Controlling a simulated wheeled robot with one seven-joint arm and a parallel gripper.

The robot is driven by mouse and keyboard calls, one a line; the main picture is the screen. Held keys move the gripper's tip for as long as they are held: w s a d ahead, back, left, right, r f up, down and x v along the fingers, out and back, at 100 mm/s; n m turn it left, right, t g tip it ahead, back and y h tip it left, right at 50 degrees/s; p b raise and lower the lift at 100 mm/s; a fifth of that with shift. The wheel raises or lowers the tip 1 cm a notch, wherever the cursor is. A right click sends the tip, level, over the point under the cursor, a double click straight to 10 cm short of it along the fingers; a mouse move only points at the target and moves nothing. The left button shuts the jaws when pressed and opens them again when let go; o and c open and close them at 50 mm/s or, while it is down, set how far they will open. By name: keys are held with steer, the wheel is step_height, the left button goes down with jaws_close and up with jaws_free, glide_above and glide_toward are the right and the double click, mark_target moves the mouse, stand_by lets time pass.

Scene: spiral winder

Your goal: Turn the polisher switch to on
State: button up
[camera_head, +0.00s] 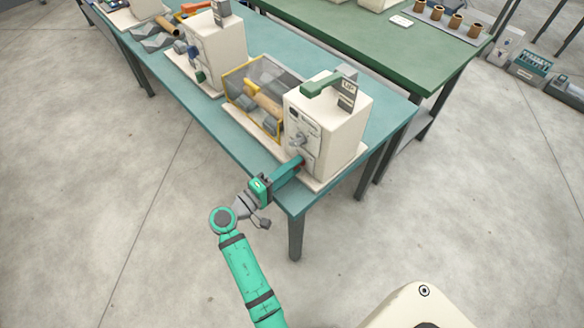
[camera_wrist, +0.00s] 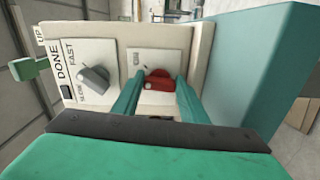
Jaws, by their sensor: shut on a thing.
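The polisher switch is a red knob (camera_wrist: 160,80) on a pale plate (camera_wrist: 156,63) on the front of the cream machine (camera_head: 338,112). In the wrist view my gripper (camera_wrist: 158,92) has its two teal fingers on either side of the red knob, shut on it. In the head view my gripper (camera_head: 298,162) reaches the lower front panel of the machine, and the fingers mostly hide the knob there. The plate's lettering is too small to read.
A grey knob (camera_wrist: 95,80) marked slow and fast sits beside the red one. A green lever (camera_head: 322,84) is on the machine's top. A caged roller (camera_head: 262,98) adjoins it. The teal table's (camera_head: 297,199) front corner is close to my gripper.

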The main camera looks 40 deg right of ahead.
steer(key=m, duration=0.6)
steer(key=shift+f+m, duration=0.25)
steer(key=shift+m, duration=0.05)
stand_by(0.3)
steer(key=o, duration=1)
steer(key=shift+o, duration=0.2)
steer(key=shift+a, duration=0.1)
steer(key=a, duration=1)
steer(key=shift+s+a, duration=0.35)
steer(key=shift+s, duration=0.05)
